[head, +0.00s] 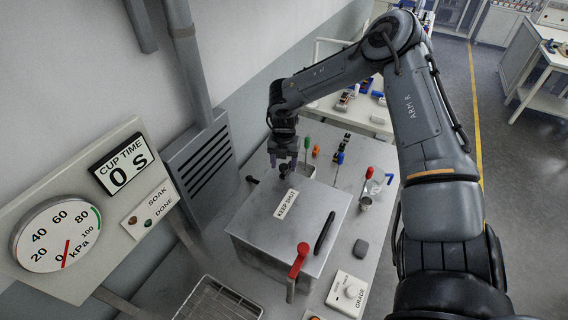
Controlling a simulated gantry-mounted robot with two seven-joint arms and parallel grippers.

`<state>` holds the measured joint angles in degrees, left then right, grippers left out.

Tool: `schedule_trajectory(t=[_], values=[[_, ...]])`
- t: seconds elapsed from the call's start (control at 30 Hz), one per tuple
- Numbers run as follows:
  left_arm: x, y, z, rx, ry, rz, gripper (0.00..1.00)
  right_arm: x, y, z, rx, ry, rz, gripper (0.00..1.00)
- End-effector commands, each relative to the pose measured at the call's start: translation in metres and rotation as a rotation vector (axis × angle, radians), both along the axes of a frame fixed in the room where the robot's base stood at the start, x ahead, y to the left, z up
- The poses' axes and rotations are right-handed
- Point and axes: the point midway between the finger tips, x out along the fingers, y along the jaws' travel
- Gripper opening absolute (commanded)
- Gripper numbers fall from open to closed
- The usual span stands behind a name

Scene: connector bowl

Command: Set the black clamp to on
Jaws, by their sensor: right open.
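A metal box has a flat grey lid (262,222) with a KEEP SHUT label (287,204). A small black lever-like part (252,180) sits at the lid's far left edge and looks like the black clamp; its setting is too small to tell. A long black bar (325,232) lies along the lid's right side and looks like a handle. A red-handled clamp (299,260) is at the near edge. My right gripper (283,170) points down, open and empty, over the far part of the lid, right of the small black part. My left gripper is out of view.
A gauge panel (122,158) reads 0 kPa and cup time 0 S. A white GRADE box (348,293), a grey block (360,248) and a wire basket (218,303) stand near the box. Several coloured-handled tools and cups are behind and right of it.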

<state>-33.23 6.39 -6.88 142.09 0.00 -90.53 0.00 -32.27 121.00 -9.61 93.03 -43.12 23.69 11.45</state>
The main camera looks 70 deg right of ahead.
Motion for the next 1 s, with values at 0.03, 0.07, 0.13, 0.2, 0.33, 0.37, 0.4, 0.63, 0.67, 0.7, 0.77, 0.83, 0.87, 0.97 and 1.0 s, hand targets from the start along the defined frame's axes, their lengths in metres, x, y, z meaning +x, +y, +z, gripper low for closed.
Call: schedule_trajectory(t=[0.03, 0.07, 0.13, 0.2, 0.33, 0.37, 0.4, 0.63, 0.67, 0.7, 0.77, 0.83, 0.87, 0.97, 1.0], values=[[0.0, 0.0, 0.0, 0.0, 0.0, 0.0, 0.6, 0.001, 0.0, 0.006, -0.001, -0.003, 0.0, 0.61], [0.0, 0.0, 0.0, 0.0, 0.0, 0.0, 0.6, 0.001, 0.0, 0.009, -0.001, -0.003, 0.0, 0.61], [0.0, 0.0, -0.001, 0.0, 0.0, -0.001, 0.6, 0.001, 0.0, 0.018, -0.001, -0.005, 0.0, 0.61], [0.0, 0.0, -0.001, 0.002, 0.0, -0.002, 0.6, 0.002, 0.0, 0.03, -0.002, -0.006, 0.002, 0.61], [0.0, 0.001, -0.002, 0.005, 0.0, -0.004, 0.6, 0.001, 0.0, 0.053, -0.002, -0.005, 0.001, 0.61], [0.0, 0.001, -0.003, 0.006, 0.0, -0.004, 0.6, 0.001, 0.0, 0.058, -0.001, -0.005, 0.001, 0.61], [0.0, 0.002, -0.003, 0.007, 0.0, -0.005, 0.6, 0.001, 0.0, 0.065, -0.001, -0.005, 0.002, 0.61], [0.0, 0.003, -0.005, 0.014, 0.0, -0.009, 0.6, 0.001, 0.0, 0.093, -0.002, -0.002, 0.001, 0.61], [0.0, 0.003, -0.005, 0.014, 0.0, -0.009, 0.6, 0.0, 0.0, 0.095, -0.002, -0.002, 0.001, 0.61], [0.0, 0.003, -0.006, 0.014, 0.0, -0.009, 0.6, 0.0, 0.0, 0.097, -0.001, -0.002, 0.001, 0.61], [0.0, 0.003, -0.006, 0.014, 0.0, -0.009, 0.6, 0.0, 0.0, 0.1, -0.001, -0.001, 0.001, 0.61], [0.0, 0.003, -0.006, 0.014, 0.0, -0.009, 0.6, 0.0, 0.0, 0.102, -0.001, -0.001, 0.0, 0.61], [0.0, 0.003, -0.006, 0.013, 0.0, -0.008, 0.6, 0.0, 0.0, 0.102, -0.001, -0.001, 0.0, 0.61], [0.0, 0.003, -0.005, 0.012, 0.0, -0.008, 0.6, 0.0, 0.0, 0.102, -0.001, -0.001, 0.0, 0.61], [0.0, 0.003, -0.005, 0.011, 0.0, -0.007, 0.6, 0.0, 0.0, 0.102, -0.001, -0.001, 0.0, 0.61]])
